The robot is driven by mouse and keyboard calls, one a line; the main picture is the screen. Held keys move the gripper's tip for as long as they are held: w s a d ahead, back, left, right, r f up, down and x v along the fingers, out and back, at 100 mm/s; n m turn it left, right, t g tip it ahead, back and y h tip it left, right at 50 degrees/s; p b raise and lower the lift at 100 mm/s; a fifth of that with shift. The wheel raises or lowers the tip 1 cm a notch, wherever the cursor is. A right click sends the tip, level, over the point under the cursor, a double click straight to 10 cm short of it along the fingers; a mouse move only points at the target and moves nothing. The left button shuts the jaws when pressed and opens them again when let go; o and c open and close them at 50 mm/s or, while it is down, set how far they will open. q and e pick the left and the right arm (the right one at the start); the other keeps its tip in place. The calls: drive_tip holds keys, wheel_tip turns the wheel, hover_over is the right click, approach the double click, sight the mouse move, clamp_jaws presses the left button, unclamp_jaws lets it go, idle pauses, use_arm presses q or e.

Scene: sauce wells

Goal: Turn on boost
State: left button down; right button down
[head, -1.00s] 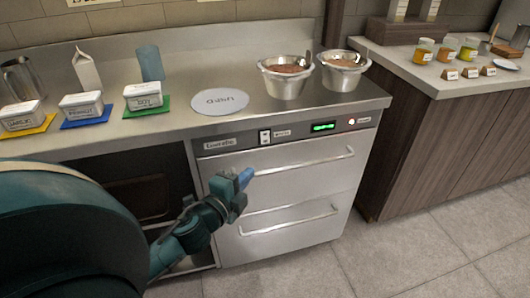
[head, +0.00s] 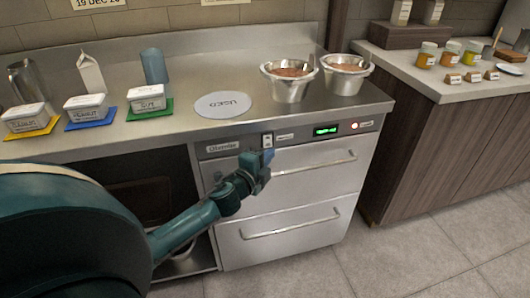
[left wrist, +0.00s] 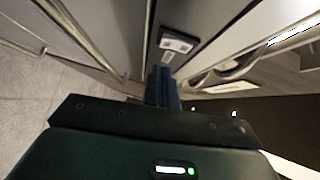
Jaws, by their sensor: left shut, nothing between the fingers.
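The appliance (head: 300,205) under the counter has a narrow control panel along its top. A small white rocker switch (head: 267,141) sits on it, with a small label (head: 285,137) to its right. In the left wrist view the switch (left wrist: 177,44) shows just ahead of the fingers. My left gripper (head: 262,160) is shut and empty, its tips just below the switch in the head view. In the left wrist view the closed fingers (left wrist: 161,82) point at the panel. I cannot tell whether they touch it. My right gripper is not in view.
A green lit display (head: 326,131) and a small lit button (head: 355,126) are farther right on the panel. Two drawer handles (head: 315,162) jut out below. Two metal pots (head: 288,90) and a round disc (head: 223,104) are on the counter. An open bay is left of the appliance.

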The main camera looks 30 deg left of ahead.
sight(271, 145)
use_arm(q)
drive_tip(key=shift+w+a+f, duration=0.15)
drive_tip(key=shift+w+a, duration=0.65)
drive_tip(key=shift+a, duration=0.2)
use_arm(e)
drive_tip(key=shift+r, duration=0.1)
use_arm(q)
drive_tip(key=shift+w+f+b, duration=0.1)
drive_tip(key=shift+f+b, duration=0.25)
drive_tip(key=shift+b, duration=0.5)
drive_tip(key=shift+a+r, duration=0.15)
drive_tip(key=shift+r, duration=0.1)
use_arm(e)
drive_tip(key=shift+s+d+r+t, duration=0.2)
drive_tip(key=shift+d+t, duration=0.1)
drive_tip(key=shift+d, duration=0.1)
